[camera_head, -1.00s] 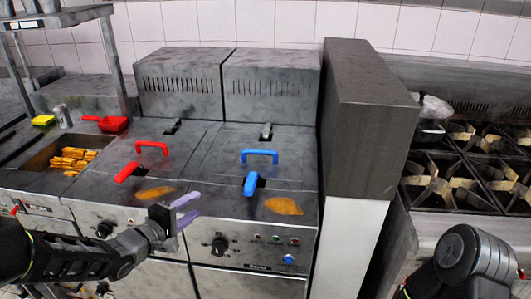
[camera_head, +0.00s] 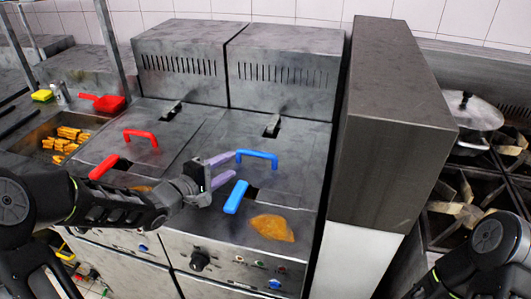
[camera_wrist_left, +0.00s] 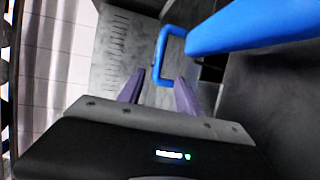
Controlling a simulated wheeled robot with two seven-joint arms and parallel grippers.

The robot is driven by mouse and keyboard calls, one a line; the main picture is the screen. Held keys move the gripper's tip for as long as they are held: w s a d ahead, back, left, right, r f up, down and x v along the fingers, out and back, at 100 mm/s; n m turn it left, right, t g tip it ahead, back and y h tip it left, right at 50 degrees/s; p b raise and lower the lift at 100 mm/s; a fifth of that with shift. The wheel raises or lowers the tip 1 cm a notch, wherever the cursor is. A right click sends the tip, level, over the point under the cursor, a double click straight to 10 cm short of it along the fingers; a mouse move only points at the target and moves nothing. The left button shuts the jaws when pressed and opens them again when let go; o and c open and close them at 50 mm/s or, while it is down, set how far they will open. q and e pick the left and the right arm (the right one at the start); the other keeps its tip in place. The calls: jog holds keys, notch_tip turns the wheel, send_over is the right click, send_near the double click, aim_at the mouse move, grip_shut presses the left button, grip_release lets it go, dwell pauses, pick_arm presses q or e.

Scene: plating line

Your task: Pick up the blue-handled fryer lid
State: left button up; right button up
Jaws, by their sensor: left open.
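The blue-handled fryer lid (camera_head: 290,178) lies flat on the right-hand fryer. Its blue arched handle (camera_head: 258,155) stands up from it, and the handle also shows in the left wrist view (camera_wrist_left: 162,50). My left gripper (camera_head: 234,166) is open and empty, just left of the blue handle, with its purple fingers pointing toward it. In the left wrist view the fingers (camera_wrist_left: 158,84) spread on either side of the handle's lower part in the picture. I cannot tell if they touch it. My right gripper is out of view; only part of that arm shows.
A blue basket handle (camera_head: 236,197) sticks out close in front of my left gripper. A red-handled lid (camera_head: 165,155) lies on the left fryer. A tall metal block (camera_head: 395,120) stands to the right, beside a stove with a lidded pot (camera_head: 470,115). An orange stain (camera_head: 272,227) marks the fryer front.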

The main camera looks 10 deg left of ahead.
aim_at(249, 154)
pick_arm(q)
jog(key=shift+s, duration=0.1)
jog(key=shift+x, duration=1.3)
jog(key=shift+x, duration=2.65)
jog(key=shift+s+d+r, duration=0.1)
jog(key=shift+d+r, duration=0.05)
jog(key=shift+d, duration=0.05)
grip_shut()
